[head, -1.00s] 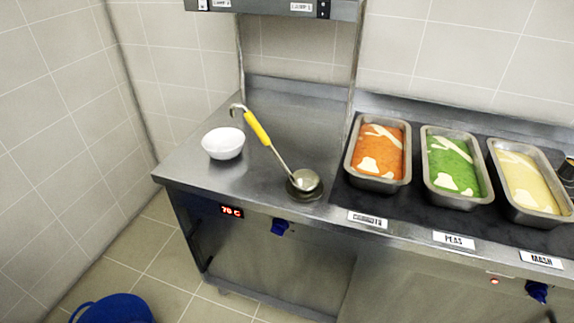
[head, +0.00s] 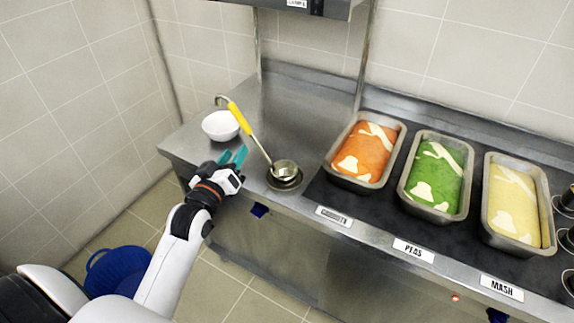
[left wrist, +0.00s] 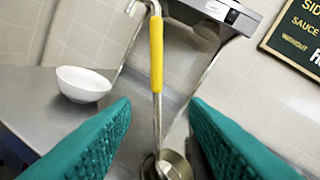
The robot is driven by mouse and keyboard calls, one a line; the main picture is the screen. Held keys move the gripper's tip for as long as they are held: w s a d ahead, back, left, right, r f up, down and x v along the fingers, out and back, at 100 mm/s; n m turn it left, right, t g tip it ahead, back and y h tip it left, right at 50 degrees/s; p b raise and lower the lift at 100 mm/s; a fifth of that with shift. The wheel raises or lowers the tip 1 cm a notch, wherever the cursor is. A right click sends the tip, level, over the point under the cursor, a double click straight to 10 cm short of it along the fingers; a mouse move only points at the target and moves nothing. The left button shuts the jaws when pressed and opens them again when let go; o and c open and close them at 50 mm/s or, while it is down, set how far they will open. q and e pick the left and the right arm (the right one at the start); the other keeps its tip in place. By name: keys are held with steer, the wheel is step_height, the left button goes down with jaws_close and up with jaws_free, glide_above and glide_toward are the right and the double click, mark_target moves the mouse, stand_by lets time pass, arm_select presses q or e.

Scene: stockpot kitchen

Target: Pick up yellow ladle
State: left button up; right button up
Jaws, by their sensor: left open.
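The yellow ladle (head: 240,117) has a yellow grip on a metal shaft with a hooked top. It leans up and to the left, with its bowl (head: 285,168) over a small round metal dish on the steel counter. In the left wrist view the ladle (left wrist: 157,55) stands between my two teal fingers, beyond their tips. My left gripper (head: 234,156) is open and empty, just left of the ladle's shaft at the counter's front edge. It also shows in the left wrist view (left wrist: 160,108). My right gripper is not in view.
A white bowl (head: 220,126) stands left of the ladle. Trays of carrots (head: 331,172), peas (head: 402,195) and mash (head: 484,221) sit to the right. A shelf (head: 330,8) hangs above on posts. A blue bucket (head: 108,268) is on the floor.

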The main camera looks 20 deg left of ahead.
mark_target(246, 133)
arm_select(q)
steer(key=w, duration=0.3)
steer(key=w+a+p, duration=0.1)
steer(key=w, duration=0.2)
steer(key=shift+w+a+r, duration=0.1)
steer(key=shift+a+r, duration=0.05)
steer(key=shift+a, duration=0.05)
steer(key=shift+w+p, duration=0.35)
steer(key=shift+w, duration=0.15)
steer(key=w, duration=0.2)
steer(key=w+p, duration=0.1)
steer(key=shift+w+a, duration=0.25)
steer(key=shift+a, duration=0.05)
steer(key=shift+w+f, duration=0.2)
steer(key=shift+w, duration=0.35)
steer(key=shift+s, duration=0.1)
steer(key=shift+c, duration=1.3)
jaws_close()
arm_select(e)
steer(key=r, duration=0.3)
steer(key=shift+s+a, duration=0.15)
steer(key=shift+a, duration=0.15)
